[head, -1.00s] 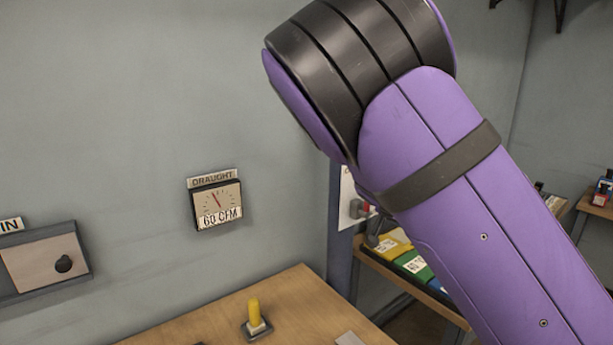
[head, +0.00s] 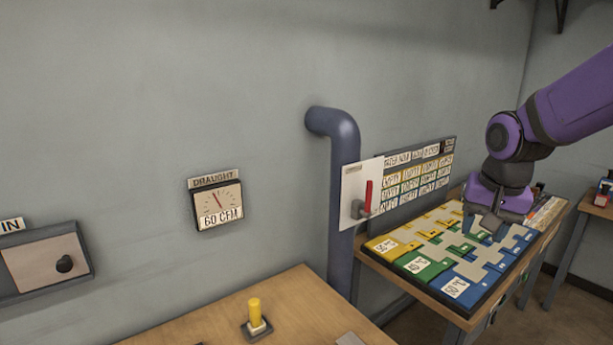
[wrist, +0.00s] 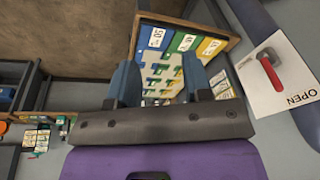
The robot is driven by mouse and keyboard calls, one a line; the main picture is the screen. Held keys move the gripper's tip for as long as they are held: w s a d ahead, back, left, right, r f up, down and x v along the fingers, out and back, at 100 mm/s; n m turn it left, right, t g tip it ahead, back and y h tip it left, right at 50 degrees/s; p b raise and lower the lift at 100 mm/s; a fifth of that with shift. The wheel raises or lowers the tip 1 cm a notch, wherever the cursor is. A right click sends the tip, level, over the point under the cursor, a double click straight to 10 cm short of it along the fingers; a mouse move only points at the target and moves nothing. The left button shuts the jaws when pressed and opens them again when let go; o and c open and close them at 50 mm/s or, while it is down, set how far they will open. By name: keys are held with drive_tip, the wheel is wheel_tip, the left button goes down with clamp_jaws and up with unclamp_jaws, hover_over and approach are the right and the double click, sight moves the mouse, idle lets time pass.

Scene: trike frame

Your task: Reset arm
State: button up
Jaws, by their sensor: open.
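My purple arm comes in from the right in the head view. My gripper (head: 492,222) is above the board with yellow, green and blue pieces (head: 478,270), near its back right part. In the wrist view my gripper (wrist: 160,85) is open, its two blue-grey fingers apart with nothing between them. The board (wrist: 160,72) shows beyond and between the fingers. Whether the fingertips touch the board is hard to tell in the head view.
A blue pipe (head: 343,200) stands by the wall, with a red lever (head: 368,197) on a white plate beside it. A wooden table (head: 290,305) holds a yellow-handled switch (head: 255,315). A draught gauge (head: 217,206) reading 60 CFM hangs on the wall.

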drive_tip(key=s+r+n+t, duration=0.1)
drive_tip(key=s+r, duration=0.3)
drive_tip(key=s, duration=0.5)
drive_tip(key=s+a+r+n+t, duration=0.1)
drive_tip(key=s+r+n, duration=0.3)
drive_tip(key=s, duration=0.5)
drive_tip(key=shift+s+a+t, duration=0.25)
drive_tip(key=shift+a+t, duration=0.05)
drive_tip(key=shift+t, duration=0.1)
